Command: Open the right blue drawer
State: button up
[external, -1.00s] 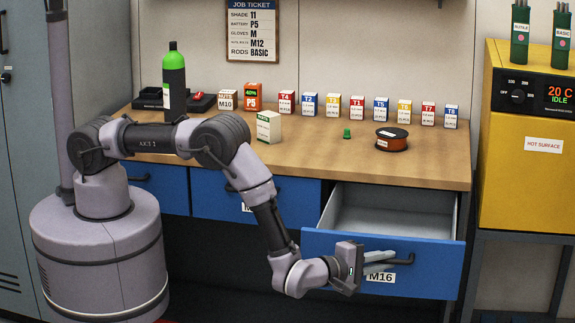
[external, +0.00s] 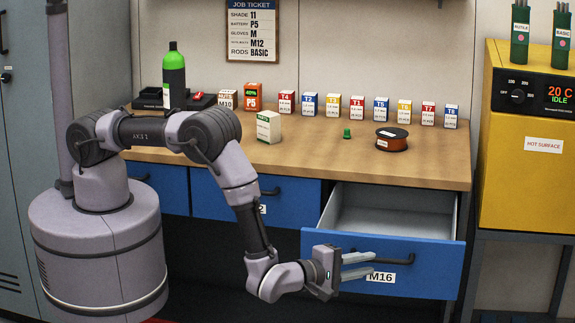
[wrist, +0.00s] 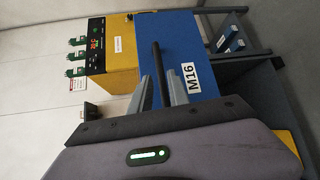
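The right blue drawer (external: 440,270), labelled M16, is pulled out from the bench, and its empty grey inside (external: 385,215) shows. Its dark bar handle (external: 405,260) is on the front. My gripper (external: 366,266) is at the left part of this front, with its two pale fingers spread apart. In the wrist view, the dark handle (wrist: 157,62) shows between the grey fingers of my gripper (wrist: 156,82), beside the M16 label. The fingers do not look clamped on it; whether they touch it I cannot tell.
The middle blue drawer (external: 225,205) and the left blue drawer (external: 160,185) are shut. The wooden bench top (external: 310,160) holds small labelled boxes, a bottle (external: 174,80) and a wire spool (external: 392,139). A yellow oven (external: 525,180) stands at the right.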

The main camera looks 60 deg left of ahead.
jog(key=s+r+p, duration=0.1)
jog(key=s+p, duration=0.1)
jog(key=s, duration=0.9)
jog(key=shift+s+r, duration=0.15)
jog(key=shift+r, duration=0.15)
jog(key=shift+a, duration=0.1)
